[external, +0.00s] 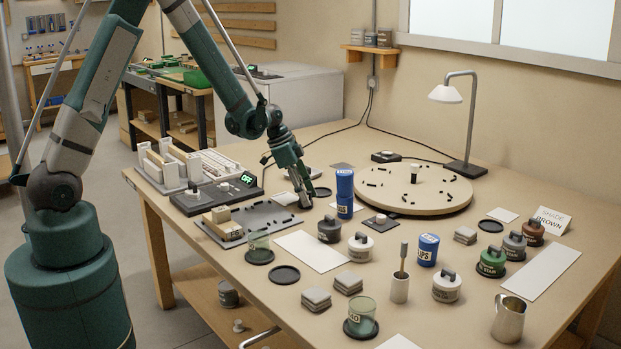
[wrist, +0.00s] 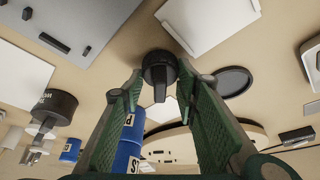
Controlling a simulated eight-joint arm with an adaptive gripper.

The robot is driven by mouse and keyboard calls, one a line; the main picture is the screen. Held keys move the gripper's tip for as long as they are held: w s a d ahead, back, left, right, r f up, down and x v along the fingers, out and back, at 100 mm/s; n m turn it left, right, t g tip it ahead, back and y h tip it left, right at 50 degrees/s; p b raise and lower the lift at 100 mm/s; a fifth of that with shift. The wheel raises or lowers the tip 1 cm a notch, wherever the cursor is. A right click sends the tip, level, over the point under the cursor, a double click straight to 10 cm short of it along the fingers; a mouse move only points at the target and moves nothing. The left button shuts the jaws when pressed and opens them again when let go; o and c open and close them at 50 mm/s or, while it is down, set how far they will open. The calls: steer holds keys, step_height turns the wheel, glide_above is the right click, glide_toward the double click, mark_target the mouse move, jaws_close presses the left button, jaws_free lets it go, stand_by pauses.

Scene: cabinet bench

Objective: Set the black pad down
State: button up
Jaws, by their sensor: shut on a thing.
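My gripper (wrist: 160,82) is shut on a small round black thing with a bar-like grip, which I take for the black pad (wrist: 158,64); it sits between the fingertips in the wrist view. In the external view my gripper (external: 304,200) points down over the bench beside the grey plate, left of the stacked blue cans. The pad is mostly hidden there by the fingers. I cannot tell whether its underside touches the bench.
Blue cans (external: 345,190) stand close right of my gripper. A black disc (external: 321,191) lies just behind it. The grey plate (external: 262,222) is to the left, a bare white sheet (external: 311,250) in front. The round wooden board (external: 440,200) and lamp (external: 464,120) are farther right.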

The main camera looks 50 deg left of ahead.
steer(key=shift+f, duration=0.1)
steer(key=o, duration=0.8)
steer(key=shift+p+v, duration=1.45)
steer(key=shift+v, duration=4.7)
